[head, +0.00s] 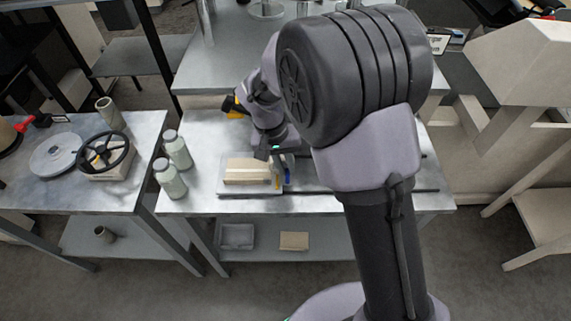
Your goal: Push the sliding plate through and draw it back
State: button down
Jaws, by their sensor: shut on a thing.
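A beige block-like fixture (247,171) sits on a pale base (222,185) on the middle metal table. Small blue, green and yellow parts (287,174) show at its right end. My gripper (274,154) is low at the right rear of this fixture, pointing down, shut on a small part there. I take that part to be the sliding plate, but it is mostly hidden by the fingers and is too small to make out clearly. How far the plate sits through the fixture cannot be told.
Two pale green bottles (177,149) stand at the table's left edge. The left table (70,180) holds a black handwheel (106,151), a grey disc and a cup. A dark rail (408,190) lies right of the fixture. My arm covers much of the table's right side.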

jog(key=shift+d, duration=0.1)
jog(key=d+p, duration=0.1)
jog(key=d, duration=0.8)
jog(key=d+p, duration=0.1)
jog(key=d, duration=0.9)
jog(key=w+d, duration=0.1)
jog(key=d, duration=0.9)
jog(key=shift+p, duration=0.4)
jog(key=c, duration=1.8)
grip_release()
jog(key=o, duration=0.3)
jog(key=shift+d, duration=0.3)
jog(key=shift+o, duration=0.2)
jog(key=shift+a, duration=0.15)
jog(key=a+r+p, duration=0.3)
jog(key=r+p, duration=0.2)
jog(key=r, duration=1.2)
jog(key=shift+a, duration=0.2)
